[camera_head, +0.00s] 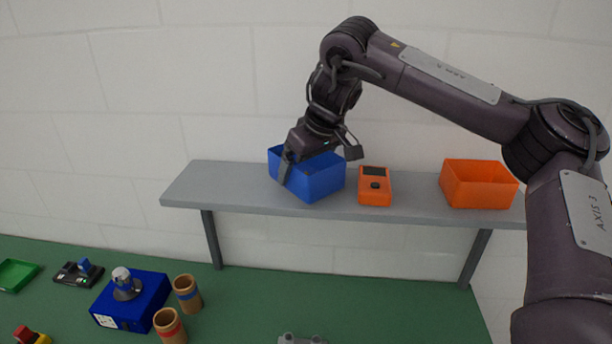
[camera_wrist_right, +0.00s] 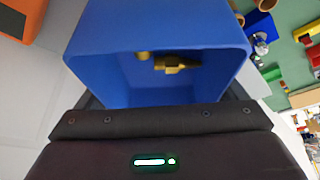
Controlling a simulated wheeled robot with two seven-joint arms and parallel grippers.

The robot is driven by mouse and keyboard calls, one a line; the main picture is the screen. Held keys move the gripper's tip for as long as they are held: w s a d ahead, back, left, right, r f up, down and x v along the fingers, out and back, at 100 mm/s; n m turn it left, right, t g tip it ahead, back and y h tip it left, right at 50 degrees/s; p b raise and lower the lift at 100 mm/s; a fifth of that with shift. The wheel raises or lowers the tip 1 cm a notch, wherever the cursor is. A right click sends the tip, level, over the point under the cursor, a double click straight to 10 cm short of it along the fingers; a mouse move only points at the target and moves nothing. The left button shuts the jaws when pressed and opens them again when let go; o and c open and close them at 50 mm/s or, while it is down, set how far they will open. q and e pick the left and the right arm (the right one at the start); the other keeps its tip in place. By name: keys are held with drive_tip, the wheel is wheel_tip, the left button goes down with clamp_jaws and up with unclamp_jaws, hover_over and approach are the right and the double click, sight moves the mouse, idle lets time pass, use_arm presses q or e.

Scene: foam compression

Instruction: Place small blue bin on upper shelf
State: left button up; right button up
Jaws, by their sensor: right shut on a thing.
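The small blue bin (camera_head: 316,183) is at the grey upper shelf (camera_head: 230,187), left of its middle. My right gripper (camera_head: 318,162) comes down from above and is shut on the bin, with a finger at either side. In the right wrist view the bin (camera_wrist_right: 160,32) fills the space in front of the gripper (camera_wrist_right: 162,100), and brass-coloured fittings (camera_wrist_right: 178,63) lie inside it. The bin looks roughly level. I cannot tell whether its base touches the shelf or sits just above it. My left gripper is not in view.
An orange device (camera_head: 375,190) stands close right of the blue bin, and an orange bin (camera_head: 478,186) is farther right. The shelf's left end is clear. Below, the green table (camera_head: 235,310) holds a blue box (camera_head: 130,300) and two brown cups (camera_head: 188,294).

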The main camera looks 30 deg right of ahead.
sight(307, 173)
wheel_tip(307, 173, down, 2)
drive_tip(key=shift+d+f, duration=0.1)
drive_tip(key=shift+w+f, duration=0.15)
drive_tip(key=shift+f, duration=0.3)
drive_tip(key=o, duration=0.8)
drive_tip(key=shift+s+r, duration=0.2)
drive_tip(key=shift+r, duration=0.4)
drive_tip(key=v, duration=1.1)
drive_tip(key=shift+s+r, duration=0.1)
